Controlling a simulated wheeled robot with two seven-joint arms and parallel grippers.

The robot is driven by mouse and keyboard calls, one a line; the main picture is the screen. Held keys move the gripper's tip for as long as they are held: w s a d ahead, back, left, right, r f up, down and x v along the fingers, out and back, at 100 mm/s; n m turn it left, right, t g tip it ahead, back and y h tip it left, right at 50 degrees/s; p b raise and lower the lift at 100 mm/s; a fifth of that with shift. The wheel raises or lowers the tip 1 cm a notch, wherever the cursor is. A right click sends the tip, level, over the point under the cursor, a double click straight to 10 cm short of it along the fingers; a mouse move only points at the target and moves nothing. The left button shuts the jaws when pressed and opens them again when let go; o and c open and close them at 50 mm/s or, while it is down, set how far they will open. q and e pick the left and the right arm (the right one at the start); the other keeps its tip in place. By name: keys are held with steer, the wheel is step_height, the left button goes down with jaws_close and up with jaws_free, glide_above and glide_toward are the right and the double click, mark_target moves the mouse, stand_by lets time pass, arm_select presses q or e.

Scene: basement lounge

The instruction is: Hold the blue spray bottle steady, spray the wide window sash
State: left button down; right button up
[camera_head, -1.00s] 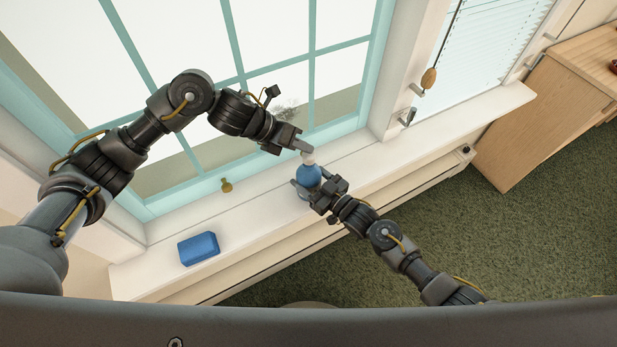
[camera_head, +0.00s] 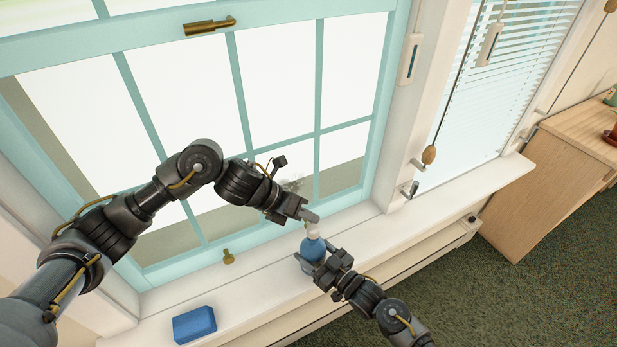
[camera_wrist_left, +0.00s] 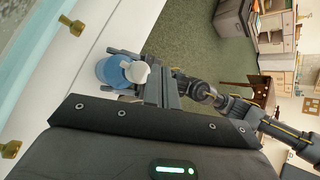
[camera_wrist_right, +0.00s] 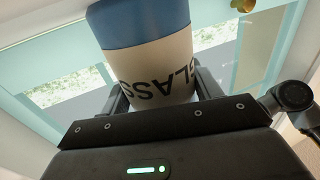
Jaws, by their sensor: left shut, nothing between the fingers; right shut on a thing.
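The blue spray bottle (camera_head: 313,247) with a white top stands upright at the windowsill. My right gripper (camera_head: 318,268) is shut around its body. In the right wrist view the bottle (camera_wrist_right: 150,55) shows a pale label reading "GLASS" between the fingers. My left gripper (camera_head: 312,216) is shut and empty, just above the white top; whether it touches the top I cannot tell. The left wrist view shows the bottle (camera_wrist_left: 113,72) and its top beside the left fingers. The wide window sash (camera_head: 225,110), teal-framed with several panes, is behind, with a dark smudge on the glass near the left gripper.
A blue sponge-like block (camera_head: 194,324) lies on the white windowsill (camera_head: 250,285). A brass fitting (camera_head: 229,257) sits at the sash bottom, and a brass latch (camera_head: 209,26) higher up. A narrower window with blinds (camera_head: 500,90) and a wooden cabinet (camera_head: 560,180) are at the right.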

stand_by(0.3)
steer(key=o, duration=1.5)
steer(key=v, duration=1.2)
steer(key=shift+d, duration=0.1)
